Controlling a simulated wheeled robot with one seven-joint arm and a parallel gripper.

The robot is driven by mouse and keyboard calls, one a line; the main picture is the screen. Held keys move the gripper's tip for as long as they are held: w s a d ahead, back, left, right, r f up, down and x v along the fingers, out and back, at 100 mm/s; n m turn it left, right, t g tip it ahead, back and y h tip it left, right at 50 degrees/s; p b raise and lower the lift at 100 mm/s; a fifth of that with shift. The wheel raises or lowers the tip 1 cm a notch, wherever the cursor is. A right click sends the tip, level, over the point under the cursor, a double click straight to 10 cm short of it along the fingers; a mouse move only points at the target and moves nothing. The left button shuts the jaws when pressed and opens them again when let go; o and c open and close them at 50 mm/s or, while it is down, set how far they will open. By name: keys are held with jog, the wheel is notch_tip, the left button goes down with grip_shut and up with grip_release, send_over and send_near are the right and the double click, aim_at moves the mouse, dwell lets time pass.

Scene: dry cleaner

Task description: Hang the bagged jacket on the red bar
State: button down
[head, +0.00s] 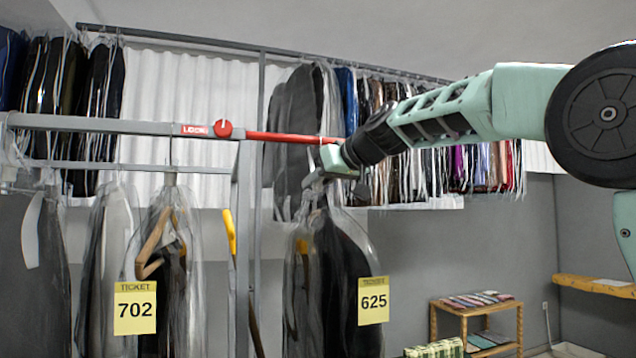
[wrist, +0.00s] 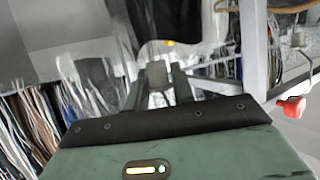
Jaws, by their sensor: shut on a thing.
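The red bar (head: 292,138) sticks out to the right from the end of a grey rail, level, and its tip shows just left of my wrist. My gripper (head: 318,180) is just below the bar's right end. It is shut at the top of a bagged dark jacket (head: 340,265), which hangs upright below it in clear plastic with a yellow ticket 625 (head: 373,300). The hanger hook is too small and covered to make out. In the wrist view, the gripper's fingers (wrist: 158,88) close on a small grey piece, with plastic and dark cloth beyond.
A red knob (head: 223,128) marked LOCK sits on the grey rail (head: 110,125). Bagged garments hang left of the post, one with ticket 702 (head: 135,308). A packed rack runs along the back wall. A wooden shelf (head: 478,313) stands low at right.

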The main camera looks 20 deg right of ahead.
jog(key=shift+r, duration=0.1)
jog(key=c, duration=1.1)
grip_release()
jog(key=shift+f, duration=0.2)
jog(key=b+v, duration=0.6)
jog(key=v, duration=1.1)
jog(key=shift+s+r, duration=0.2)
jog(key=shift+r, duration=0.15)
jog(key=shift+d, duration=0.1)
jog(key=s+b, duration=0.6)
jog(key=s, duration=1)
